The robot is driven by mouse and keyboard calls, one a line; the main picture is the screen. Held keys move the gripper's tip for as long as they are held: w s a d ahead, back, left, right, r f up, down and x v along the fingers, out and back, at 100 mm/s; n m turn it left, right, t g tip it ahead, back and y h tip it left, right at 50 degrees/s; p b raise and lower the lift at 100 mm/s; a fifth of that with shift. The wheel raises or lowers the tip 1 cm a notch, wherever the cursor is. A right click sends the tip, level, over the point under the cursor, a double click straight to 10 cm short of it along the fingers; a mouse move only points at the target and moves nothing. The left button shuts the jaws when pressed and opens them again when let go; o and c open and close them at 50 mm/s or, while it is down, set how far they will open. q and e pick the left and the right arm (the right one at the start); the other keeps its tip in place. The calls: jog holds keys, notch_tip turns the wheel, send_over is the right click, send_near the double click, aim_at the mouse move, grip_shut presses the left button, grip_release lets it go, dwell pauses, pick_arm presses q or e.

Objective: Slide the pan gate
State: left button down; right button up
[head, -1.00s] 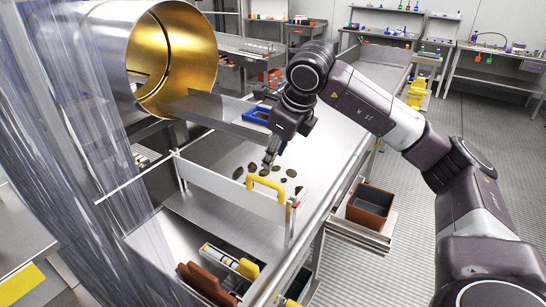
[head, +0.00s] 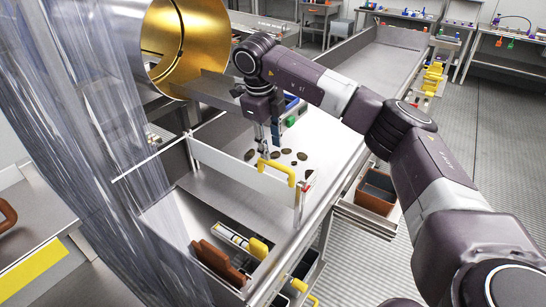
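The pan gate (head: 228,168) is a long white panel standing across the metal pan (head: 325,133). A yellow handle (head: 278,166) arches over its top edge near the right end. My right gripper (head: 266,150) points down just behind and above the handle, its tips close to it. I cannot tell whether it touches the handle or how far its fingers are apart. Several dark brown flakes lie on the pan behind the gate. My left gripper is out of view.
A gold-lined drum (head: 183,45) opens above the pan at the upper left. A clear plastic curtain (head: 95,130) hangs on the left. A lower tray with brown and yellow-handled tools (head: 218,262) lies in front. A brown bin (head: 377,190) stands at the right.

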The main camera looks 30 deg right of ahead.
aim_at(273, 162)
jog(key=f, duration=0.1)
jog(key=f+p, duration=0.1)
jog(key=f, duration=0.1)
jog(key=d+f, duration=0.1)
jog(key=f, duration=0.1)
jog(key=shift+w+p, duration=0.25)
jog(key=shift+p, duration=0.15)
jog(key=shift+d+f, duration=0.1)
jog(key=shift+f, duration=0.4)
jog(key=shift+c, duration=0.5)
grip_shut()
